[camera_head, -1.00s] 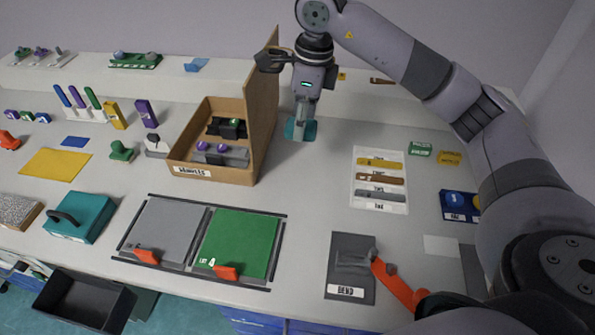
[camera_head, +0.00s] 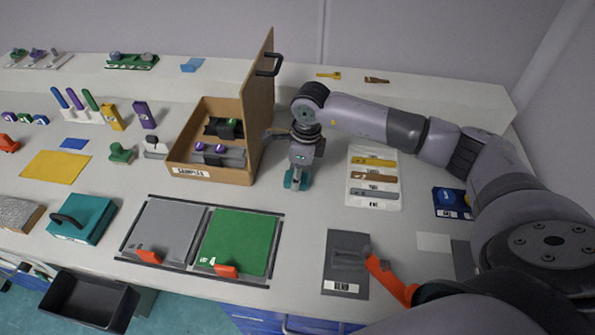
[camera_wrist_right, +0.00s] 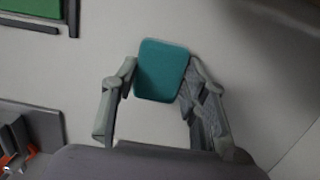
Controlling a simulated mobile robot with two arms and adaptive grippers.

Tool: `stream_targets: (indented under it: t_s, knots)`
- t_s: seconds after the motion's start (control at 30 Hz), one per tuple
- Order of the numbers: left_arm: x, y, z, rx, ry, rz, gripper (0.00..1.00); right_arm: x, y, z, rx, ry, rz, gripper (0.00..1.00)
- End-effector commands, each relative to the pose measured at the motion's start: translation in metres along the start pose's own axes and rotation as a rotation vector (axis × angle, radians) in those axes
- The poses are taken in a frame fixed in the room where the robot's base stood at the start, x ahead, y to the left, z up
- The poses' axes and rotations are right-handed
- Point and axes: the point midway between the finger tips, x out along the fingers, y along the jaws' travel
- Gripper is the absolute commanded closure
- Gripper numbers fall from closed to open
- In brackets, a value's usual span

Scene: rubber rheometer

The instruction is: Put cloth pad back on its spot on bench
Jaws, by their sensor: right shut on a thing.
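The cloth pad, a small teal rectangle with rounded corners, is between the fingers of my right gripper (camera_wrist_right: 160,88). In the wrist view the pad (camera_wrist_right: 162,70) sits at the fingertips, with bare bench around it. In the head view my right gripper (camera_head: 296,180) points down, with the teal pad at its tip, low over or on the bench; I cannot tell whether it touches. It is just right of the open wooden box and behind the green plate. A pale blank rectangle (camera_head: 434,241) lies on the bench at the right. My left gripper is not in view.
The open wooden box (camera_head: 212,176) has a raised lid (camera_head: 258,100). A grey plate (camera_head: 166,230) and a green plate (camera_head: 240,241) lie in front. A dark grey mat (camera_head: 345,280) with an orange-red lever (camera_head: 390,280) is at front right. A strip card (camera_head: 373,205) lies right.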

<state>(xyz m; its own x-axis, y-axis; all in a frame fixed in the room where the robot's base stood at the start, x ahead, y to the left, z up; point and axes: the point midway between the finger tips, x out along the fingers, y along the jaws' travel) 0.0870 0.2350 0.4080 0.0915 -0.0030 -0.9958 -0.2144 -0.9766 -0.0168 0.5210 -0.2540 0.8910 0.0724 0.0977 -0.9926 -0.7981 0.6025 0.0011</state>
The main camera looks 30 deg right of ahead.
Motion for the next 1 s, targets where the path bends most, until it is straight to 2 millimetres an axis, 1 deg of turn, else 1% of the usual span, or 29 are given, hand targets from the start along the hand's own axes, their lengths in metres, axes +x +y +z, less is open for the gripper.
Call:
stream_targets:
  t_s: [0.2,0.3,0.33,0.6,0.87,1.0]
  knots:
    - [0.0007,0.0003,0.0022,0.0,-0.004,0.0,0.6,0.0002,-0.0002,0.0002,0.0,0.0,-0.001,0.85]
    - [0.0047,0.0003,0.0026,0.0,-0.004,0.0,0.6,0.0039,-0.0002,-0.0004,0.0,0.0,-0.001,0.85]
    - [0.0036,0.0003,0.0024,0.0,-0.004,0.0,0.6,0.0027,-0.0002,-0.0002,0.0,0.0,-0.001,0.58]
    - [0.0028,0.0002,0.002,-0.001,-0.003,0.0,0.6,0.0019,-0.0002,-0.0003,0.0,0.0,-0.001,0.4]
    - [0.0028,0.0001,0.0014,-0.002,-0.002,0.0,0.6,0.0018,-0.0003,-0.0003,0.0,0.0,-0.001,0.39]
    - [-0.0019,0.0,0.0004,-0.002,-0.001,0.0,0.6,-0.0034,-0.0004,0.0004,0.0,0.0,-0.001,0.39]
